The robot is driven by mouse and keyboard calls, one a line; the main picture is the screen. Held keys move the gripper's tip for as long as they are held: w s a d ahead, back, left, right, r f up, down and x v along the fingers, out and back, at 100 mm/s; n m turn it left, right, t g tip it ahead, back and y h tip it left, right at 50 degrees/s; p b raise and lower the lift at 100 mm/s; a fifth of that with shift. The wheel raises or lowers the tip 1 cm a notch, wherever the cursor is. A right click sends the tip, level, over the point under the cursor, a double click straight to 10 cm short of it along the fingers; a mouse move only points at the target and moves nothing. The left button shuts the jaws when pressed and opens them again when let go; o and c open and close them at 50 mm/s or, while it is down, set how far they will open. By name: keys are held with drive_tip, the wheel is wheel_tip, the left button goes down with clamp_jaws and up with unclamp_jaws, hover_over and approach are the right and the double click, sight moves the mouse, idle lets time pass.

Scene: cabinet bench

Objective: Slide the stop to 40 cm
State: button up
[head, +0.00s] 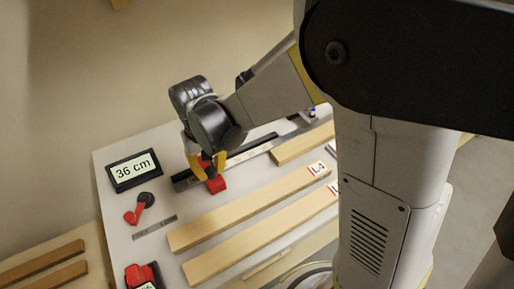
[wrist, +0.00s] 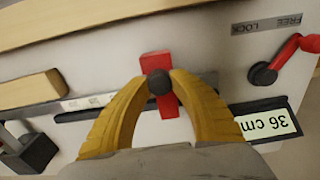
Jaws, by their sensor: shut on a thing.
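The stop is a red block (head: 216,184) with a dark round knob on the dark rail (head: 263,147). It also shows in the wrist view (wrist: 168,104), lying across the rail. My gripper (head: 208,168) is shut on the stop's knob; in the wrist view its yellow fingertips (wrist: 157,82) close on the knob from both sides. The display (head: 134,170) reads 36 cm and appears upside down in the wrist view (wrist: 267,123). A red lever (wrist: 290,54) on a dark pivot points towards the FREE end of the FREE/LOCK label (wrist: 268,23).
Pale wooden boards (head: 240,208) lie in front of the rail, some with paper labels. Another pale board (head: 300,145) lies near the rail's right end. A second red part (head: 141,274) is at the bench's front left. Brown strips (head: 42,263) lie farther left.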

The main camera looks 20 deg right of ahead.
drive_tip(key=shift+s+a, duration=0.2)
drive_tip(key=shift+a, duration=0.65)
drive_tip(key=shift+s+a, duration=0.15)
drive_tip(key=shift+a, duration=0.7)
drive_tip(key=o, duration=1)
drive_tip(key=shift+r, duration=0.1)
wheel_tip(320, 180, up, 9)
drive_tip(key=p, duration=0.6)
